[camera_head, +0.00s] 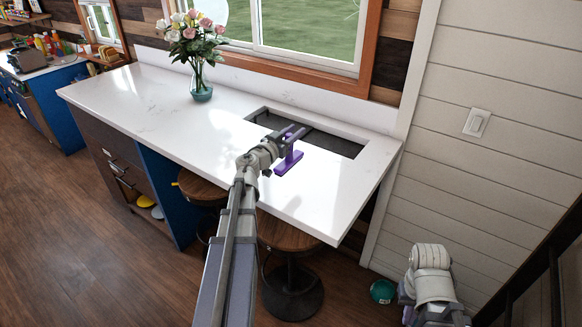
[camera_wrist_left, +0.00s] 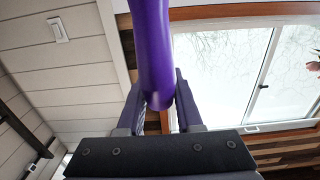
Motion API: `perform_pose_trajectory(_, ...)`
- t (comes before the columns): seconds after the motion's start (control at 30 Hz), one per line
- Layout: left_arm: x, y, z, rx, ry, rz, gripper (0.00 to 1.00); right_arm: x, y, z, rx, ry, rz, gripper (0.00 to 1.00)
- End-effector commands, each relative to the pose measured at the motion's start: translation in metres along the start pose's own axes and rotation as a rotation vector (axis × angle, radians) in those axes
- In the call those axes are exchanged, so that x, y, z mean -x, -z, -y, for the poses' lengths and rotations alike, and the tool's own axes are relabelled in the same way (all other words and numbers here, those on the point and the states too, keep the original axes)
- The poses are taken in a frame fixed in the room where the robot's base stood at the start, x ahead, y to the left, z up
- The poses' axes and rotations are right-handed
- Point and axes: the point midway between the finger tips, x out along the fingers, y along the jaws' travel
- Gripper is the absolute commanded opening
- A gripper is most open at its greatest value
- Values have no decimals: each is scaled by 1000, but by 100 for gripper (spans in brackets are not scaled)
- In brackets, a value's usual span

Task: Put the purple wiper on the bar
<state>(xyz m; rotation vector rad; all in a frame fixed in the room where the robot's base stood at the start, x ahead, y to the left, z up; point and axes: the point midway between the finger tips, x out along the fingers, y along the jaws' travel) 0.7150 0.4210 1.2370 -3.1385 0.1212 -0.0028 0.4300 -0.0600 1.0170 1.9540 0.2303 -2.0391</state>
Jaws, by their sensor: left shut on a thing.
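The purple wiper (camera_head: 288,163) is in my left gripper (camera_head: 290,136), over the right part of the white bar top (camera_head: 150,105). Its wide purple end points down, close to the bar's surface; I cannot tell whether it touches. In the left wrist view the wiper's smooth purple handle (camera_wrist_left: 153,50) stands between the two dark fingers of the left gripper (camera_wrist_left: 158,92), which are shut on it. My right arm shows at the bottom right of the head view, off the bar; its fingertips are not clearly visible.
A rectangular dark recess (camera_head: 325,140) is cut into the bar just behind the wiper. A teal vase with flowers (camera_head: 201,90) stands further left. Two wooden stools (camera_head: 285,236) are at the front edge. A teal ball-like object (camera_head: 382,291) lies on the floor.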

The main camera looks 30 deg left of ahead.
Motion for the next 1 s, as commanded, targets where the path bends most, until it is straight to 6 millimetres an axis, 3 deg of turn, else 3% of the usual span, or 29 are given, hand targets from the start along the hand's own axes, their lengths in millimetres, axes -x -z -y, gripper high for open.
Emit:
perform_pose_trajectory(0.33,0,-54,-1,-1,-2,0,0,-54,3,5,-2,0,0,0)
perform_pose_trajectory(0.67,0,-62,-1,-2,-2,0,0,-62,4,6,-2,0,0,0)
perform_pose_trajectory(1.0,0,-98,-1,-2,-2,0,0,-98,6,9,-2,0,0,0)
